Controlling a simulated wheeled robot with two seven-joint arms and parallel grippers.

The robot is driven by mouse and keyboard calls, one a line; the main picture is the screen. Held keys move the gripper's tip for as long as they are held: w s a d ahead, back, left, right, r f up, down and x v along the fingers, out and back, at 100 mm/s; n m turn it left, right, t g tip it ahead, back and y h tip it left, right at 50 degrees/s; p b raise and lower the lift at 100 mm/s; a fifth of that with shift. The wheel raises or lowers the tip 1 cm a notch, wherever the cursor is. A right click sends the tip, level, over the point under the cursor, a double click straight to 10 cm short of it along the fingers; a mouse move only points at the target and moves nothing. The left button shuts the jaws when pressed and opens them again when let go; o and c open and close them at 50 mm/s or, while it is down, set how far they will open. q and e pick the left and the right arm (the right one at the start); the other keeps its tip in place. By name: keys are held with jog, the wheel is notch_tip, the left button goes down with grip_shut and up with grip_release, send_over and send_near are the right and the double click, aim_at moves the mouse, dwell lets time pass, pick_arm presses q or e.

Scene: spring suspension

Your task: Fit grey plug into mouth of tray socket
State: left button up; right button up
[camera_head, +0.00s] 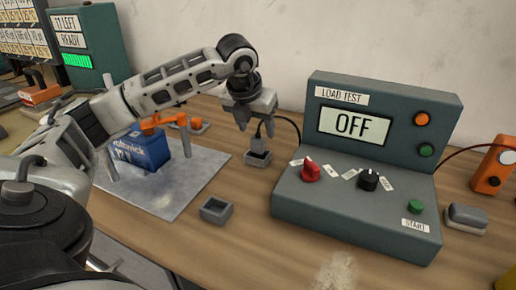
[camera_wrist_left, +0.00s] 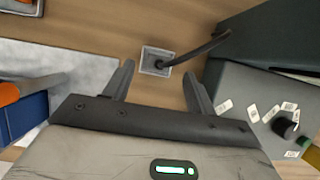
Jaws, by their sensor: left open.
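The grey plug (camera_head: 258,145) with its black cable stands at a small grey open-topped box (camera_head: 257,160) beside the green test unit. I cannot tell how deep it sits. In the left wrist view the cable (camera_wrist_left: 195,50) runs to the grey box (camera_wrist_left: 147,60) between the fingertips. My left gripper (camera_head: 256,126) is open, pointing down just above the plug, with the fingers apart around its line. A second small grey open-topped box (camera_head: 215,209), perhaps the tray socket, is empty at the metal plate's right edge. My right gripper is not visible.
The green load test unit (camera_head: 355,215) reads OFF and stands close on the right. A metal plate (camera_head: 165,205) carries a blue battery-like block (camera_head: 140,150) and orange parts (camera_head: 165,120). A grey block (camera_head: 466,217) lies at the right. Wood table in front is clear.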

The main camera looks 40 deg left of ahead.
aim_at(257, 135)
pick_arm(q)
jog(key=shift+p+x, duration=0.3)
jog(key=shift+x, duration=2.5)
jog(key=shift+s, duration=0.15)
jog(key=shift+c, duration=0.3)
jog(key=c, duration=1)
